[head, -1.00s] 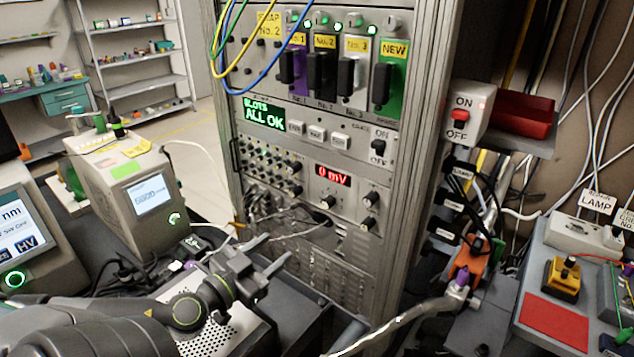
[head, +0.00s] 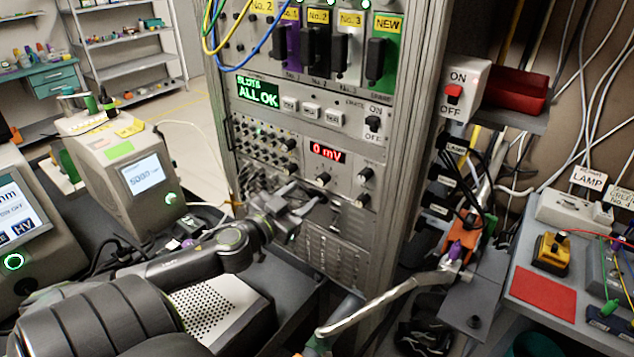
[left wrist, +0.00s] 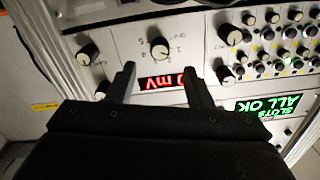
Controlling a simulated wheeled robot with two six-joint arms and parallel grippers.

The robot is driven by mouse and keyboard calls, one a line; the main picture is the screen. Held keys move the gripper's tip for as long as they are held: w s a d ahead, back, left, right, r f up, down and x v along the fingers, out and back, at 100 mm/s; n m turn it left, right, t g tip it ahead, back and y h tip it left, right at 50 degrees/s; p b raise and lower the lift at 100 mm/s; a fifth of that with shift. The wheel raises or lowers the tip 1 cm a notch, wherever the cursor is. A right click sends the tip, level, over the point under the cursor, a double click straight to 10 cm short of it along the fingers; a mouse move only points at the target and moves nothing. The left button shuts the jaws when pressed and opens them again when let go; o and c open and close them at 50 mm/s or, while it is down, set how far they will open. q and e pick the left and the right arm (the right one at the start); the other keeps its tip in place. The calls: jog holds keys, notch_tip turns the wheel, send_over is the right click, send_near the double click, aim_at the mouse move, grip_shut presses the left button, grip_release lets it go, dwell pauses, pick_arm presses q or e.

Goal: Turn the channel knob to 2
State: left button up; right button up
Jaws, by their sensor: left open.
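The channel knob (head: 323,178) is a small dark round knob on the grey rack module, below the red "0 mV" display (head: 326,152). In the left wrist view, which is upside down, the knob (left wrist: 160,46) has small numerals around it. Its exact pointer setting is hard to read. My left gripper (head: 302,193) is in front of the panel, just below and left of the knob in the head view. In the left wrist view its two fingers (left wrist: 160,70) are spread and empty, pointing toward the knob, apparently not around it.
Other knobs (head: 365,174) sit to the right on the same module. A panel of several small knobs (head: 262,140) is to the left. A green "ALL OK" display (head: 258,92) is above. A perforated silver box (head: 205,310) lies under my left arm.

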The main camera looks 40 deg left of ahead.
aim_at(319, 182)
pick_arm(q)
jog(key=w, duration=0.1)
jog(key=w+p, duration=0.1)
jog(key=w, duration=0.3)
jog(key=shift+a+r+p, duration=0.15)
jog(key=shift+a+p, duration=0.15)
jog(key=shift+w, duration=0.8)
pick_arm(e)
jog(key=shift+s+d+r, duration=0.25)
jog(key=shift+r, duration=0.35)
jog(key=shift+s+d+r, duration=0.2)
jog(key=shift+d+r, duration=0.05)
jog(key=shift+r, duration=0.3)
pick_arm(q)
jog(key=c, duration=0.9)
jog(key=shift+c, duration=0.5)
pick_arm(e)
jog(key=shift+a, duration=0.25)
